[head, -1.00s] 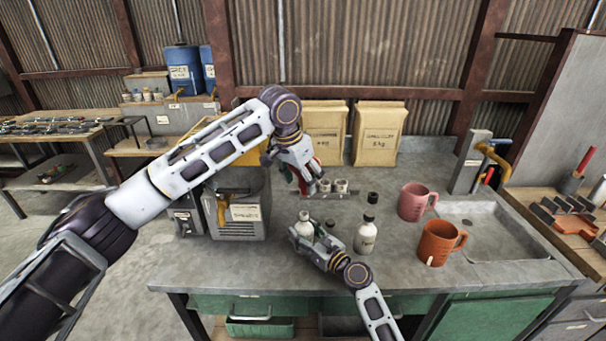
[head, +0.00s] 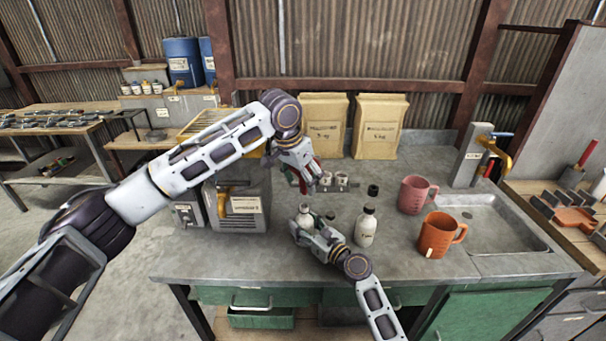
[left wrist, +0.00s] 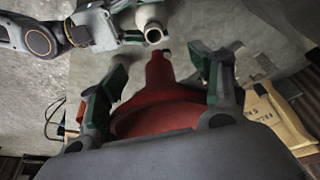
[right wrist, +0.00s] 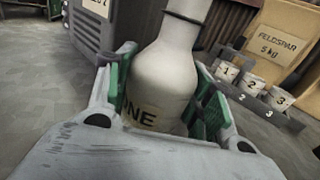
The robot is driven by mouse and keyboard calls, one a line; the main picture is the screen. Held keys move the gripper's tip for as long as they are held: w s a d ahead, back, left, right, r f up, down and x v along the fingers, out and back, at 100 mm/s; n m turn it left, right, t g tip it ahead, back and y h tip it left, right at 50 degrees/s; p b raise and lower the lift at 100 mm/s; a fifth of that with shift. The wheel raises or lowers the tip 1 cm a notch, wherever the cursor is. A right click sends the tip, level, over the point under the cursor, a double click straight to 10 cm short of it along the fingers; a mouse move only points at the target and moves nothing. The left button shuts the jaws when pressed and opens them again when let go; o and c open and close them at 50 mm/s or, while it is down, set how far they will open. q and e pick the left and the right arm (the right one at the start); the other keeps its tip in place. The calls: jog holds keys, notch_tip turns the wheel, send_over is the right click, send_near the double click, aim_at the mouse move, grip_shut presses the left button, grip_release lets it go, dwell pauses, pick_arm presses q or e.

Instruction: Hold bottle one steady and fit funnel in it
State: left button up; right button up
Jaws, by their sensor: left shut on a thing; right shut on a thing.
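Bottle one (right wrist: 160,75) is white with a dark "ONE" on its lower side. My right gripper (head: 306,232) is shut on it from the side. In the head view the upper part of the bottle (head: 304,214) shows above the fingers. The red funnel (left wrist: 155,105) is between the fingers of my left gripper (left wrist: 158,85), which is shut on it. In the left wrist view its spout points towards the bottle's open mouth (left wrist: 153,36), with a gap showing between them. In the head view the left fingers mostly hide the funnel.
A second white bottle with a dark cap (head: 366,226) stands just right of my right gripper. Pink (head: 415,195) and orange (head: 437,236) mugs stand farther right by the sink (head: 490,222). A rack of small numbered cups (right wrist: 255,100) is behind, and a grey machine (head: 242,210) is left.

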aim_at(303, 187)
pick_arm(q)
jog(key=shift+f, duration=1.6)
jog(key=shift+f, duration=2.05)
dwell(3.7)
jog(key=o, duration=1.4)
